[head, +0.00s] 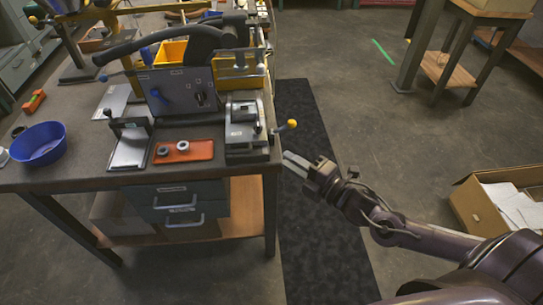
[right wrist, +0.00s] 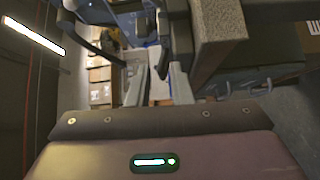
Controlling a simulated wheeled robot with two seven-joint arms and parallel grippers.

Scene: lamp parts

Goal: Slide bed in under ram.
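A grey metal fixture (head: 246,142) sits at the right front corner of the bench. A lever with a yellow knob (head: 291,124) sticks out past the bench edge beside it. A flat metal plate (head: 129,149) with a dark bar across its back lies further left. I cannot tell for sure which part is the bed. No ram can be clearly made out. My right gripper (head: 286,160) is beside the bench's right edge, below the yellow knob and apart from it. In the right wrist view its fingers (right wrist: 160,88) are apart with nothing between them. My left gripper is not in view.
The bench corner (right wrist: 218,40) is close beside my right gripper. On the bench are an orange tray (head: 198,151) with small rings, a grey panel box (head: 168,103), a black curved arm (head: 150,43) and a blue bowl (head: 39,144). The floor mat (head: 318,230) is clear.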

